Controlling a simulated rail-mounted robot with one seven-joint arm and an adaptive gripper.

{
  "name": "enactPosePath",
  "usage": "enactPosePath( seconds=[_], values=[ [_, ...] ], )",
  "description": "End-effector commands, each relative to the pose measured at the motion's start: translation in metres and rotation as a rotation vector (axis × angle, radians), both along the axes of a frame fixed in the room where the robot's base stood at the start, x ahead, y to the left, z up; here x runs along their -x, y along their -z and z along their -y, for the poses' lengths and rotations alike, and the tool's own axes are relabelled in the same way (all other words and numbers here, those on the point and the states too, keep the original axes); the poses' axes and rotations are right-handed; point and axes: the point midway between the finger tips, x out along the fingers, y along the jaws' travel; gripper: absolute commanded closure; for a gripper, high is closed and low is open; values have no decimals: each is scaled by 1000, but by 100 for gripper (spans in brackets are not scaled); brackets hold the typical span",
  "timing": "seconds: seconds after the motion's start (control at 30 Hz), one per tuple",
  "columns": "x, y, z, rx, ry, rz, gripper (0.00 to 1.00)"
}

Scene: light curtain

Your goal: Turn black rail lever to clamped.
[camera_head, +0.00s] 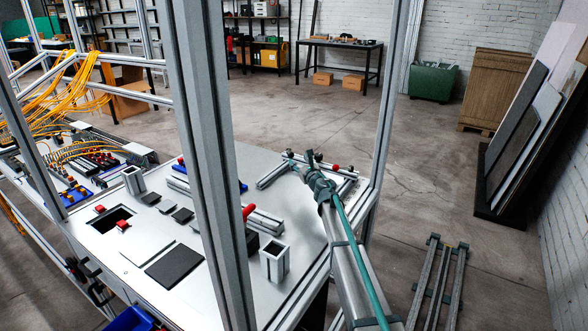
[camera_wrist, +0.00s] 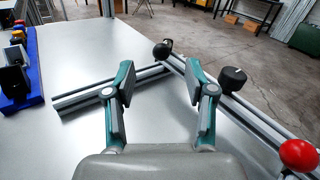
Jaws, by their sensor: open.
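In the wrist view, grey aluminium rails meet in a corner on the white tabletop. One black knob (camera_wrist: 162,49) is near the corner, and another black knob (camera_wrist: 233,80) stands on the right rail (camera_wrist: 262,118). Either could belong to the black rail lever; I cannot tell which, nor whether it is clamped. A red ball knob (camera_wrist: 299,154) is at the lower right. My gripper (camera_wrist: 160,82) is open and empty, its teal-and-grey fingers apart over the table and rails. The near black knob is just right of the right finger. In the head view my gripper (camera_head: 298,161) is at the table's far right.
A blue holder (camera_wrist: 18,80) with dark and coloured parts stands at the left of the wrist view. In the head view, an upright aluminium frame post (camera_head: 210,150) crosses the table, and a red-handled part (camera_head: 249,212) stands near it. White tabletop beside the rails is clear.

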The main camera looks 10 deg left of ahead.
Motion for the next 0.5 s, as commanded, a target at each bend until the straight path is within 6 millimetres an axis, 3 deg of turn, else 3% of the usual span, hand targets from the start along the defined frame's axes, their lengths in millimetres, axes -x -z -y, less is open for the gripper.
enactPosePath(
  seconds=[0.03,0.13,0.5],
  values=[
    [0,17,-1,2,-1,1,45],
    [0,25,-1,3,-2,3,45],
    [-19,26,-10,4,-2,2,45]
  ],
)
